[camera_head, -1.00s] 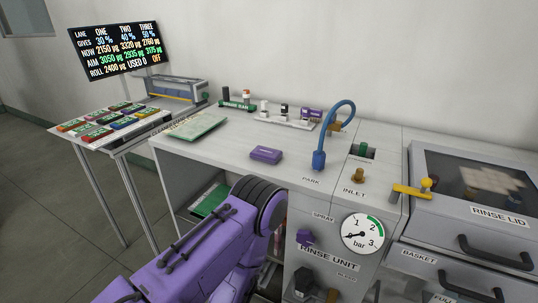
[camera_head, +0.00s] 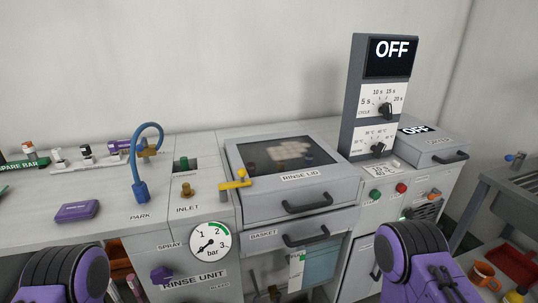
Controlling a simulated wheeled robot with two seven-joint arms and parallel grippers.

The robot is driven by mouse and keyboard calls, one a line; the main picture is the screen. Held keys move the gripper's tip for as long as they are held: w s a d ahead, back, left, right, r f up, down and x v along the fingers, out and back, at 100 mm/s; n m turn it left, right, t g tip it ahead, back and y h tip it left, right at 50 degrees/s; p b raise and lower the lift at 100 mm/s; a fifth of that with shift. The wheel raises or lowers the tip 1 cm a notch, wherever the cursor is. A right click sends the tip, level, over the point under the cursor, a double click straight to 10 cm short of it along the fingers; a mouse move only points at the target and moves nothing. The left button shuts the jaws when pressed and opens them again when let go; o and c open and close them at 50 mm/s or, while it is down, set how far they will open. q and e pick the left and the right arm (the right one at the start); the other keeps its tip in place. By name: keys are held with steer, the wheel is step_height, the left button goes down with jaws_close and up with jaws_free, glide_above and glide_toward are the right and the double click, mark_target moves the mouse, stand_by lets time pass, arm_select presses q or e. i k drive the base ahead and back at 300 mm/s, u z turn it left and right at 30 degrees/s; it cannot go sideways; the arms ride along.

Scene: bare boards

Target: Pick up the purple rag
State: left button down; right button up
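A small flat purple block-like piece (camera_head: 77,211), which looks like the folded purple rag, lies on the light counter at the left, left of the PARK label. It has faint pale marking on its front, too small to read. Nothing touches it. Parts of my two purple arms show at the bottom left and bottom right, but neither gripper is in view. A second purple item (camera_head: 120,146) stands at the back of the counter, near the blue hose; I cannot tell what it is.
A blue hose (camera_head: 134,165) arches up from the counter right of the purple piece. A rinse unit with a glass-topped lid (camera_head: 285,155) stands in the middle. A tall control box (camera_head: 378,95) reading OFF rises at the right. A yellow-handled valve (camera_head: 235,183) sits beside the lid.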

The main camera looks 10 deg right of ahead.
mark_target(73, 211)
steer(key=z, duration=2.25)
steer(key=k, duration=1.6)
steer(key=u, duration=2.05)
steer(key=i, duration=0.35)
